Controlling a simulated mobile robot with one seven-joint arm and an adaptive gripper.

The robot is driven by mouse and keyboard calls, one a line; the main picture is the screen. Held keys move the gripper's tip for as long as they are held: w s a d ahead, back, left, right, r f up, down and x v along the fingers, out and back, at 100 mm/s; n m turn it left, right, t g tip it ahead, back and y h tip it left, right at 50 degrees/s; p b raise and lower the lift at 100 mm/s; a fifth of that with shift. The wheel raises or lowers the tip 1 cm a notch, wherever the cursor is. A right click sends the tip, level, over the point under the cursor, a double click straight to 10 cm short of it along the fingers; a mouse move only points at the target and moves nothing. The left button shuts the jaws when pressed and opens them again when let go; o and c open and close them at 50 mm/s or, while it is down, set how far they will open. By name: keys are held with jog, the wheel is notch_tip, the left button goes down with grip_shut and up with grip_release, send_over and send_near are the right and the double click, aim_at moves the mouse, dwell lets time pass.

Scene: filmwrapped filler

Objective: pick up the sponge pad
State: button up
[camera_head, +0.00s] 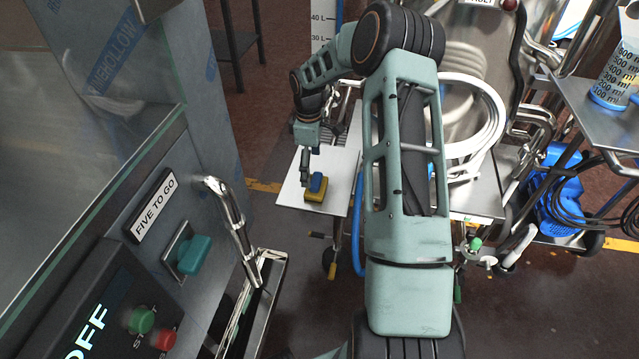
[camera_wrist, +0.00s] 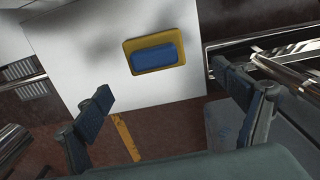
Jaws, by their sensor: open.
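The sponge pad (camera_head: 315,194) is a yellow block with a smaller blue block on top. It lies on a white cart top (camera_head: 345,165), near its front edge in the head view. In the wrist view the sponge pad (camera_wrist: 155,54) is fully visible in the upper middle, on the white surface (camera_wrist: 90,60). My gripper (camera_head: 309,172) hangs just above and behind the sponge pad in the head view. In the wrist view my gripper (camera_wrist: 163,92) has its two fingers wide apart with nothing between them. The sponge pad appears beyond the fingertips, apart from them.
A steel machine with a bent handle (camera_head: 232,220) and a teal switch (camera_head: 195,254) stands at the left. Metal pipework and a white coiled hose (camera_head: 480,85) are right of my arm. A blue machine (camera_head: 560,200) stands at the right. The white top around the sponge pad is clear.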

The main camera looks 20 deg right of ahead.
aim_at(313, 178)
jog(key=shift+w+d+f, duration=0.15)
jog(key=shift+d+f, duration=0.1)
jog(key=shift+d, duration=0.15)
jog(key=shift+f, duration=0.35)
notch_tip(313, 178, down, 6)
jog(key=shift+a+f+b, duration=0.1)
jog(key=shift+f+b, duration=0.1)
jog(key=shift+b, duration=1.05)
jog(key=shift+r, duration=0.1)
jog(key=c, duration=1.4)
jog(key=shift+o, duration=0.2)
jog(key=shift+r, duration=0.5)
notch_tip(313, 178, up, 2)
jog(key=shift+r+p, duration=0.15)
jog(key=shift+p, duration=0.4)
jog(key=s+r+p, duration=0.4)
jog(key=s+r, duration=0.5)
jog(key=s, duration=0.5)
jog(key=shift+r, duration=0.35)
